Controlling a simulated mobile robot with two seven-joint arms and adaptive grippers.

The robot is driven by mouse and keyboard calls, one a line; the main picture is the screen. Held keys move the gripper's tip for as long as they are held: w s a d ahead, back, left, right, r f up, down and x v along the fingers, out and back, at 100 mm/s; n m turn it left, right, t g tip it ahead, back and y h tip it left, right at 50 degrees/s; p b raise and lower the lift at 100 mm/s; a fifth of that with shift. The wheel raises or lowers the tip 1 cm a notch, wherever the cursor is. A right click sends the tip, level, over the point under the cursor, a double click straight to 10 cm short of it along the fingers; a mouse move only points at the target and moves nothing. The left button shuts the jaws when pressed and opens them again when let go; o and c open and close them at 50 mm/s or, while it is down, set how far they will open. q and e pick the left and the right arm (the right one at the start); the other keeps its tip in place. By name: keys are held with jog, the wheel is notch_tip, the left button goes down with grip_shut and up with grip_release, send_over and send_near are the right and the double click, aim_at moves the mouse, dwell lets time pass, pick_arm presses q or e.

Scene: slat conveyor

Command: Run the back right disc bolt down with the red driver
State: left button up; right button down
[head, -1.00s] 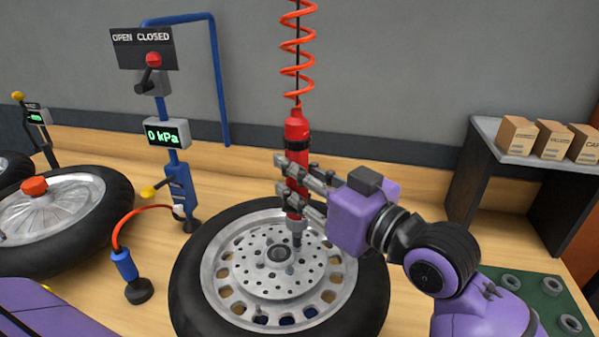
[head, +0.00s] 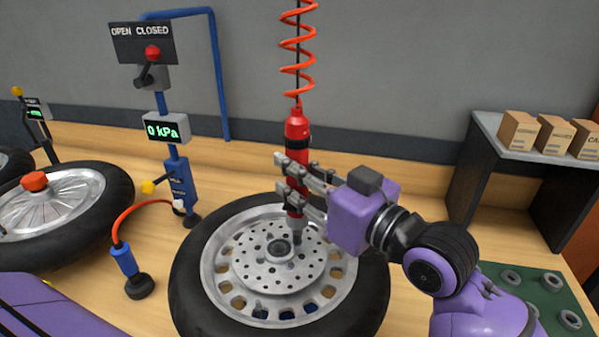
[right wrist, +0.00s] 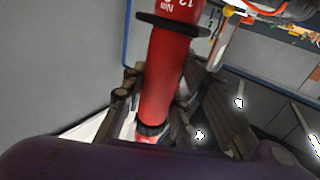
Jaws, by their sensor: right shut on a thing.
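The red driver (head: 297,133) hangs upright over the wheel on a red coiled hose. It also shows in the right wrist view (right wrist: 168,78). My right gripper (head: 291,178) is shut on its body from the right side. The driver's lower tip is at the back right part of the silver disc (head: 262,266), right of the hub. The bolt under the tip is hidden, and I cannot tell if the tip touches it. Part of my left arm shows at the lower left; its gripper is out of view.
A black tire (head: 200,300) surrounds the disc. A blue valve post (head: 180,185) with a 0 kPa display (head: 166,129) stands behind left. A blue hose fitting (head: 126,262) stands left of the tire. Another wheel (head: 95,235) lies farther left. Boxes (head: 518,131) stand on a shelf at right.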

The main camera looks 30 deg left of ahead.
jog(key=shift+f, duration=0.25)
pick_arm(q)
jog(key=shift+w+r, duration=0.15)
jog(key=shift+r, duration=0.05)
pick_arm(e)
jog(key=shift+f, duration=0.1)
dwell(0.4)
pick_arm(q)
jog(key=shift+w+r, duration=0.15)
jog(key=shift+w+r+p, duration=0.25)
jog(key=shift+r+p, duration=0.05)
jog(key=shift+p, duration=0.1)
pick_arm(e)
jog(key=shift+r, duration=0.3)
pick_arm(q)
jog(key=shift+w+r+t+p, duration=0.3)
jog(key=shift+w+r+p, duration=0.25)
jog(key=shift+r, duration=0.3)
pick_arm(e)
jog(key=shift+r, duration=0.75)
